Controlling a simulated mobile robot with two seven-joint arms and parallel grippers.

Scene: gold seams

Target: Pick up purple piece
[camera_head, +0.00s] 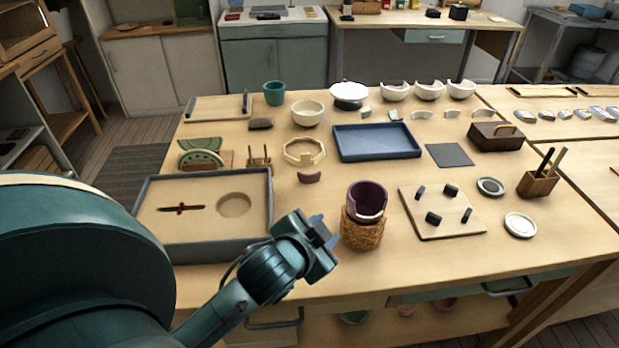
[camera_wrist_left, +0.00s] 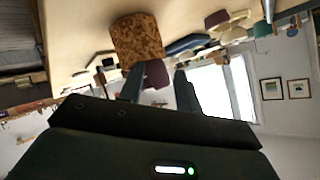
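A small curved purple piece (camera_head: 309,177) lies on the table in front of the white octagonal ring. A purple cup (camera_head: 366,196) with a broken-looking rim sits in a woven cork-brown stand (camera_head: 362,234). My left gripper (camera_head: 326,236) is above the table's front edge, left of the stand and nearer to me than the small piece. In the left wrist view, which looks upside down, its two fingers (camera_wrist_left: 158,88) are apart with nothing held. The cup (camera_wrist_left: 157,73), the stand (camera_wrist_left: 137,40) and the small purple piece (camera_wrist_left: 217,18) show beyond them. My right gripper is not in view.
A grey-rimmed tray (camera_head: 272,192) lies left of my gripper. A blue tray (camera_head: 376,143) lies behind the cup. A board with dark pegs (camera_head: 441,212) is to the right. Bowls (camera_head: 308,113) stand at the back. The table around the small piece is mostly clear.

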